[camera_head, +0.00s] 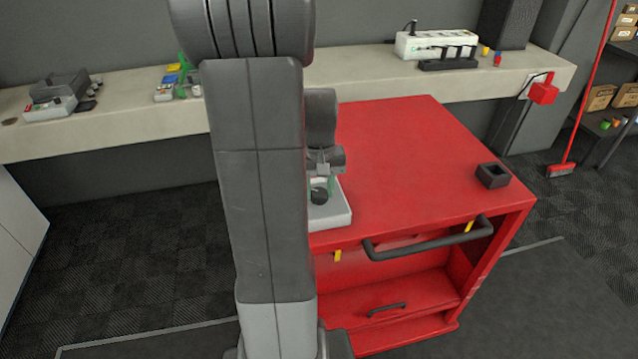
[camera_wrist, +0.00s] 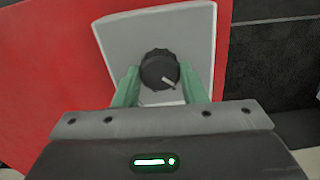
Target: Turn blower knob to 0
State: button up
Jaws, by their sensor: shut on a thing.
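The blower knob (camera_wrist: 157,65) is a round black dial with a ridged edge on a pale grey control box (camera_wrist: 108,35). A white pointer line on it points to the lower right in the wrist view. My gripper (camera_wrist: 160,76) has its green fingers on either side of the knob and is shut on it. In the head view the knob (camera_head: 319,197) sits on the box (camera_head: 335,216) with my gripper (camera_head: 322,183) over it. No scale numbers are readable. My arm hides the box's left part in the head view.
The box stands on a red cart (camera_head: 420,150) near its front edge. A small dark square holder (camera_head: 492,175) is at the cart's right. A black handle (camera_head: 430,240) runs along the front. A pale bench (camera_head: 370,72) with a power strip (camera_head: 437,45) is behind.

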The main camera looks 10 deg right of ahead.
aim_at(319, 191)
jog(key=shift+n, duration=1.2)
jog(key=o, duration=1)
notch_tip(319, 191, up, 14)
